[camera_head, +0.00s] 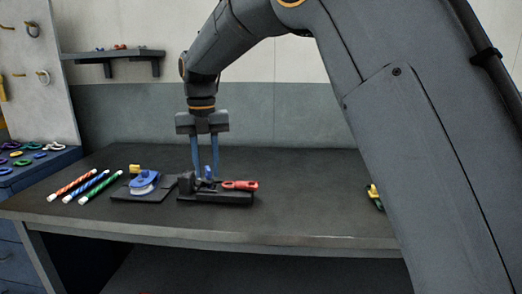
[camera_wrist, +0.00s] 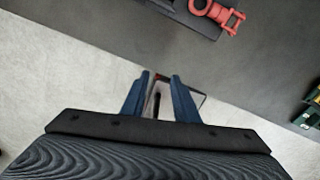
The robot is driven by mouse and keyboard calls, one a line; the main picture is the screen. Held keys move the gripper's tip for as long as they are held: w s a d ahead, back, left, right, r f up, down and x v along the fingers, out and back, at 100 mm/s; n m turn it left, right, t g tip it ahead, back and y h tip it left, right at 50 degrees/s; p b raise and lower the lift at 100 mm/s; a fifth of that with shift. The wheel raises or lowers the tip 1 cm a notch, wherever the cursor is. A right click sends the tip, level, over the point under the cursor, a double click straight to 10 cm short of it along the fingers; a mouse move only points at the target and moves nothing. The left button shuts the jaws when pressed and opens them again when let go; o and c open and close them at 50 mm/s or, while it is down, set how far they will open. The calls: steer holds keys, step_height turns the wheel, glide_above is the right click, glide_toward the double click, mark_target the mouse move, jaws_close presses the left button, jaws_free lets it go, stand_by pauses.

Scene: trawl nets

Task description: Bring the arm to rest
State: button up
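My gripper (camera_head: 205,172) points down above the dark workbench (camera_head: 300,215), with its two blue fingers apart. In the wrist view the fingers (camera_wrist: 160,77) also stand apart, with nothing held between them. Their tips lie in the picture across the bench's edge, over the pale floor. A black fixture (camera_head: 215,197) with a red shackle-like piece (camera_head: 240,185) lies below the gripper in the head view. A small blue part (camera_head: 207,172) stands on it, partly lined up with the fingers. The red piece also shows at the top of the wrist view (camera_wrist: 222,14).
Striped rods (camera_head: 70,187) and a blue device on a black plate (camera_head: 145,181) lie to the left. A yellow-green item (camera_head: 375,196) is partly hidden by my arm. A wall shelf (camera_head: 112,54) hangs behind. The bench's back middle is clear.

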steer(key=s+d+f+m, duration=0.4)
steer(key=d+m, duration=0.5)
steer(key=d, duration=0.1)
steer(key=s+d+f+m, duration=0.3)
steer(key=d+f+m, duration=0.1)
steer(key=d+m, duration=0.6)
steer(key=s+d+f+m, duration=0.4)
steer(key=s+d+m, duration=0.3)
steer(key=s+m, duration=0.2)
steer(key=s+d+f+m, duration=0.5)
steer(key=s+d+m, duration=0.2)
steer(key=s+m, duration=0.2)
steer(key=shift+m, duration=0.7)
steer(key=shift+o, duration=0.5)
